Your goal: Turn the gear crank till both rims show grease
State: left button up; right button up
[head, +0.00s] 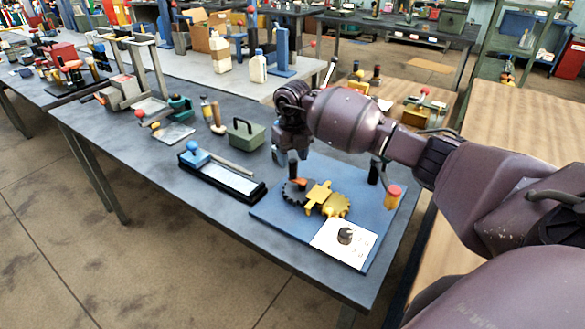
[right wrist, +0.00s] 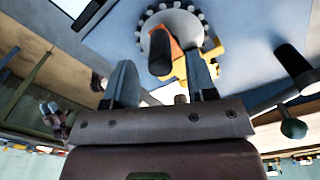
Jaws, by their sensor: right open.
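A dark toothed gear (head: 291,197) and a yellow gear (head: 338,207) lie side by side on a blue board (head: 275,213). A yellow bracket (head: 318,195) sits between them. An upright black crank handle (head: 293,169) stands on an orange arm (head: 300,182) over the dark gear. My right gripper (head: 288,152) is open just above the handle. In the right wrist view, the handle (right wrist: 160,52) points towards the gap between the open fingers (right wrist: 164,88); I cannot tell whether they touch it. Grease on the rims is too small to make out. My left gripper is out of view.
A white plate with a black knob (head: 345,236) is at the board's near corner. A red-capped yellow piece (head: 393,198) and a black post (head: 373,172) stand at its right. A black tray (head: 222,178) and green box (head: 247,135) are left of the board.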

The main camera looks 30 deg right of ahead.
aim_at(302, 180)
jog(key=shift+f, duration=2.2)
jog(key=c, duration=0.9)
